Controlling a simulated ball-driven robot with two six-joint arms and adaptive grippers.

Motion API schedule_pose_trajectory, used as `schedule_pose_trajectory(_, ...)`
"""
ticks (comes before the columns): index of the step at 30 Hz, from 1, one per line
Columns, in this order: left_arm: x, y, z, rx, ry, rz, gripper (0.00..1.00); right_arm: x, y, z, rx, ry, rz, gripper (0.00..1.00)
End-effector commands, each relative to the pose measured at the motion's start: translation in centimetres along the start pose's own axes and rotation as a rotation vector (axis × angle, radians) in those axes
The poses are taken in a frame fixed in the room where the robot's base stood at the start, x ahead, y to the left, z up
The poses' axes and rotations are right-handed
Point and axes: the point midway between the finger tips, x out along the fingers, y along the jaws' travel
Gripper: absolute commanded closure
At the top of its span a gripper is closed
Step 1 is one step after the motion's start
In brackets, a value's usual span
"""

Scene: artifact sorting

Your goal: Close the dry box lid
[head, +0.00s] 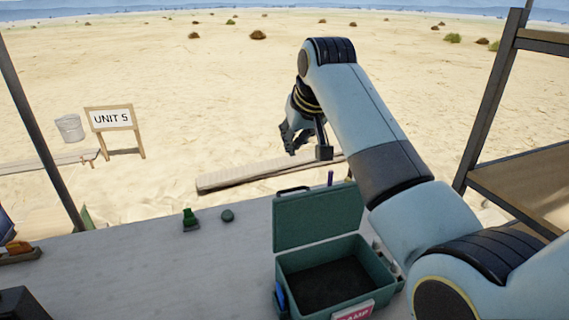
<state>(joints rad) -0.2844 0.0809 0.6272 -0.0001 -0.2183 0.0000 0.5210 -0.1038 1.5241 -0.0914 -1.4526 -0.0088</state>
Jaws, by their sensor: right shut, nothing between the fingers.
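The dry box (283,265) is a green case on the grey table, with a dark, empty-looking interior. Its lid (318,215) stands upright at the back edge, open, with a dark handle on top. My right arm reaches in from the right, and my right gripper (291,146) hangs above and behind the lid, apart from it. Its fingers are shut with nothing between them. My left gripper is not in view.
A pink-and-white label (353,312) is at the box's front. A shelf rack (520,185) stands at right. The table's left middle is clear.

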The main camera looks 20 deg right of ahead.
Motion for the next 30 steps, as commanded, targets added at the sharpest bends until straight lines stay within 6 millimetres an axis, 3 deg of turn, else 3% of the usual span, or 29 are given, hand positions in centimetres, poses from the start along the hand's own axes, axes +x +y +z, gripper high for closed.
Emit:
schedule_pose_trajectory(5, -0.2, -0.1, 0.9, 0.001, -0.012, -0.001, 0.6, 1.5, 0.0, -0.2, -0.001, -0.002, 0.0, 1.0)
schedule_pose_trajectory(11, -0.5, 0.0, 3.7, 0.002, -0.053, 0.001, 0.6, 5.5, 0.0, -0.2, 0.0, -0.002, -0.001, 1.0)
schedule_pose_trajectory(14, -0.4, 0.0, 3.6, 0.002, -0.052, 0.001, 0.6, 7.3, -0.1, -0.2, 0.0, -0.002, -0.001, 1.0)
schedule_pose_trajectory(19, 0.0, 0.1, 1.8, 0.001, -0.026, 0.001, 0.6, 9.9, -0.1, -0.1, 0.0, -0.001, -0.001, 1.0)
schedule_pose_trajectory(24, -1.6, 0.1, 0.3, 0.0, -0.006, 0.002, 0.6, 8.9, -0.1, 1.9, 0.0, 0.001, -0.001, 1.0)
schedule_pose_trajectory(30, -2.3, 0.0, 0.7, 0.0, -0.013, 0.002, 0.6, 8.5, -0.1, 3.4, 0.0, 0.002, -0.001, 1.0)
